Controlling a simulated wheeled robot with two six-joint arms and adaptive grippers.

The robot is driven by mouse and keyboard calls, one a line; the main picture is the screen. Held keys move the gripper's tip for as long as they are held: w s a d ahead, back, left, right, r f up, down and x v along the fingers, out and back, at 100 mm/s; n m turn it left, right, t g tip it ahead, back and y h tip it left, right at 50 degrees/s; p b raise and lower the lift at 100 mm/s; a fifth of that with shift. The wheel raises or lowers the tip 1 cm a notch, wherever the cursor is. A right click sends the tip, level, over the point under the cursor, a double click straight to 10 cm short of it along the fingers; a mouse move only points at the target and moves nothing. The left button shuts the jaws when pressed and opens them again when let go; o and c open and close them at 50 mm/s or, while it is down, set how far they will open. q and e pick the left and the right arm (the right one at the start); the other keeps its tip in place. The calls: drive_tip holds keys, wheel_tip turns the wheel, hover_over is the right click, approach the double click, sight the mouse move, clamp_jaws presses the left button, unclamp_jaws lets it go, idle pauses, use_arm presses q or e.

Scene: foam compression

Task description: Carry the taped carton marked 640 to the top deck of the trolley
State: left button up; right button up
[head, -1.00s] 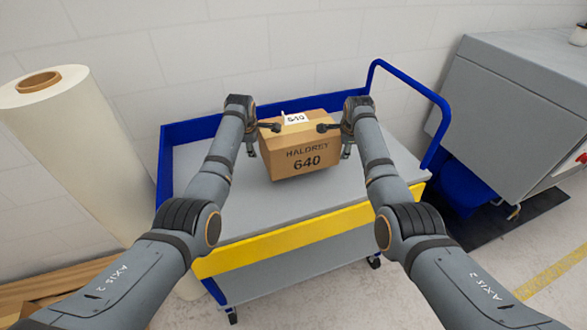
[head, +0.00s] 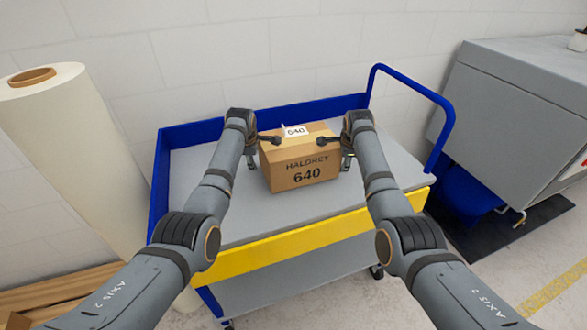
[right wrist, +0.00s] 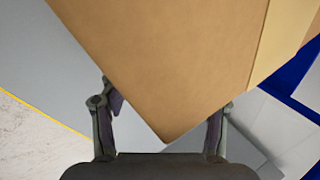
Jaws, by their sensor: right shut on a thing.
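The brown taped carton (head: 303,173) marked HALDREY 640 is over the trolley's grey top deck (head: 275,212), near the back. A white 640 label is on its top. No clear gap shows beneath it, but I cannot tell if it touches the deck. My right gripper (head: 338,150) is at its right side, shut on it. In the right wrist view a carton corner (right wrist: 170,75) lies between the gripper's fingers (right wrist: 162,118). My left gripper (head: 261,149) is at its left side, one finger along the top edge; its grip is unclear.
The trolley has a blue rim (head: 192,133), a blue push handle (head: 412,88) at right and a yellow front edge (head: 310,236). A large film roll (head: 65,150) stands left. A grey machine (head: 520,110) stands right. The deck in front of the carton is clear.

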use_arm(q)
drive_tip(key=shift+d+f, duration=0.3)
drive_tip(key=shift+d, duration=0.25)
use_arm(e)
drive_tip(key=shift+a, duration=0.55)
use_arm(q)
drive_tip(key=shift+o, duration=0.5)
drive_tip(key=shift+s+a+r, duration=0.1)
drive_tip(key=shift+a, duration=0.7)
use_arm(e)
drive_tip(key=shift+d, duration=0.8)
use_arm(q)
drive_tip(key=shift+o, duration=1.9)
use_arm(e)
drive_tip(key=shift+o, duration=0.9)
drive_tip(key=shift+d, duration=0.1)
use_arm(q)
drive_tip(key=shift+a, duration=0.15)
use_arm(e)
drive_tip(key=o, duration=0.3)
drive_tip(key=shift+f, duration=0.1)
use_arm(q)
drive_tip(key=shift+r, duration=0.1)
use_arm(e)
drive_tip(key=shift+d, duration=0.1)
